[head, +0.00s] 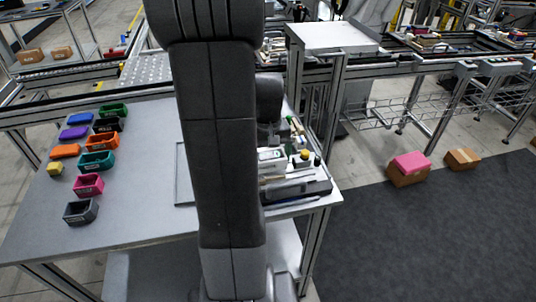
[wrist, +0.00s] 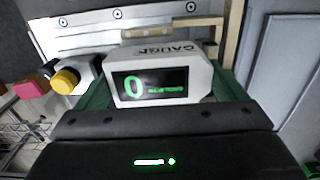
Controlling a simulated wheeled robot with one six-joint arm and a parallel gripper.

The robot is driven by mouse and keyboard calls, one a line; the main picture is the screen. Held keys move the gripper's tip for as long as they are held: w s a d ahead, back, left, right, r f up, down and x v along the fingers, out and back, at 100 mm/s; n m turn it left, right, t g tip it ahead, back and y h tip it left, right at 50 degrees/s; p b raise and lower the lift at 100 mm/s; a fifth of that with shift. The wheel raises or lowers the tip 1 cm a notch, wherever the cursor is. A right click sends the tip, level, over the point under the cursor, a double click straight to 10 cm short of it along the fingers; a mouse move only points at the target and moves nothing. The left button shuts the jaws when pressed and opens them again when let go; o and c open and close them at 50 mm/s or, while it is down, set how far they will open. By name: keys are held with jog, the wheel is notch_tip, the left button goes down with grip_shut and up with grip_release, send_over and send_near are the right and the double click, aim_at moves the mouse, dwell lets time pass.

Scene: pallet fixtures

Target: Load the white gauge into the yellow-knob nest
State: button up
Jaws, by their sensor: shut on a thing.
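The white gauge (wrist: 196,82), with a black display showing a green 0, fills the middle of the wrist view. My gripper (wrist: 165,98) is shut on it, with green fingers at its left and right sides. A yellow knob (wrist: 66,80) on a white block stands left of the gauge; it also shows in the head view on the fixture (head: 305,154) at the table's right end. Tan strips (wrist: 172,22) lie behind and to the right of the gauge. My arm hides much of the fixture area in the head view. I cannot tell whether the gauge touches a nest.
Several coloured bins, such as a pink one (head: 88,184), stand on the left of the grey table (head: 140,215). A grey panel (wrist: 283,65) lies right of the gauge. Cardboard boxes (head: 408,176) stand on the floor at the right. The table's front left is clear.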

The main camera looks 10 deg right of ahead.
jog(key=shift+f, duration=0.15)
jog(key=shift+f+b, duration=0.6)
jog(key=shift+f, duration=0.05)
jog(key=o, duration=0.8)
notch_tip(320, 180, up, 14)
jog(key=shift+f, duration=0.1)
